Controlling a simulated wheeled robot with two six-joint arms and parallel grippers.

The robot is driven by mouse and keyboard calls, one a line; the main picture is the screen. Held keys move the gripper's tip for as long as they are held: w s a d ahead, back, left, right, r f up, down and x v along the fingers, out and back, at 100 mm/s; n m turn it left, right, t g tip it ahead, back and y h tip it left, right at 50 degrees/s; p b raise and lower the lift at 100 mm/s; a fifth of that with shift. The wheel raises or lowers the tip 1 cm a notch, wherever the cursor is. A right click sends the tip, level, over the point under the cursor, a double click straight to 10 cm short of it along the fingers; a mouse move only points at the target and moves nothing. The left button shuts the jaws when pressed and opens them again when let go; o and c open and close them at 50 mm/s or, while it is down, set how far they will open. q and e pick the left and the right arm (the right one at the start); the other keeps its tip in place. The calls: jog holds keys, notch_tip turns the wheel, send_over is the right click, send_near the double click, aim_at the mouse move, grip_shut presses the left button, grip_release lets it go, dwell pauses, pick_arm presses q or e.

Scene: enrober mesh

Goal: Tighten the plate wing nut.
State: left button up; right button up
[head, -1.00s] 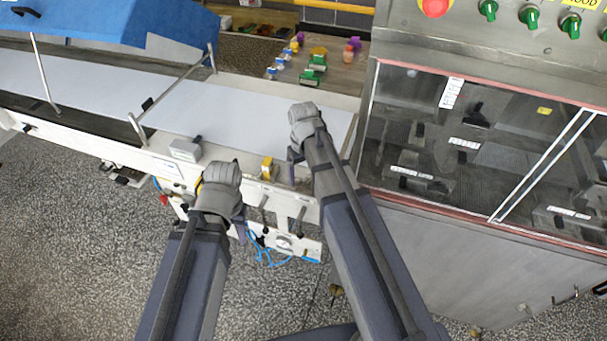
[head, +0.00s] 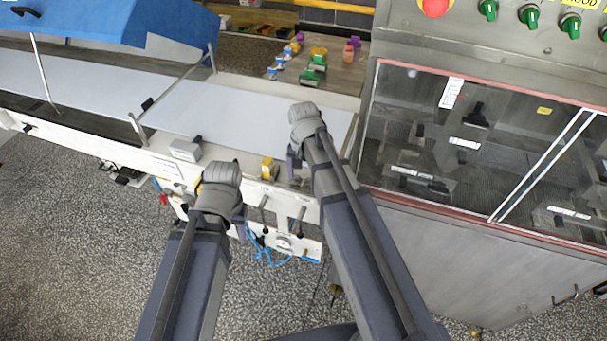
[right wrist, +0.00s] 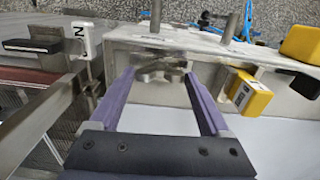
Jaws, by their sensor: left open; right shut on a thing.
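The plate wing nut (right wrist: 158,72) is a grey metal piece with lobes, near the top middle of the right wrist view. My right gripper (right wrist: 160,78) has its two purple fingers on either side of it and is shut on it. In the head view my right gripper (head: 294,165) is at the right end of the white belt's front rail, and the arm hides the wing nut. My left gripper (head: 240,228) is open, in front of the rail to the left, mostly hidden behind its own wrist.
A yellow block (right wrist: 249,93) sits on the rail beside the right gripper; it also shows in the head view (head: 268,168). A black handle with a white tag marked N (right wrist: 82,42) is on the other side. The glass-fronted cabinet (head: 480,150) stands close on the right.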

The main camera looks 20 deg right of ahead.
aim_at(304, 178)
jog(key=shift+m, duration=0.3)
dwell(0.4)
jog(key=o, duration=1.2)
notch_tip(304, 178, up, 8)
jog(key=p, duration=0.8)
jog(key=shift+f, duration=0.1)
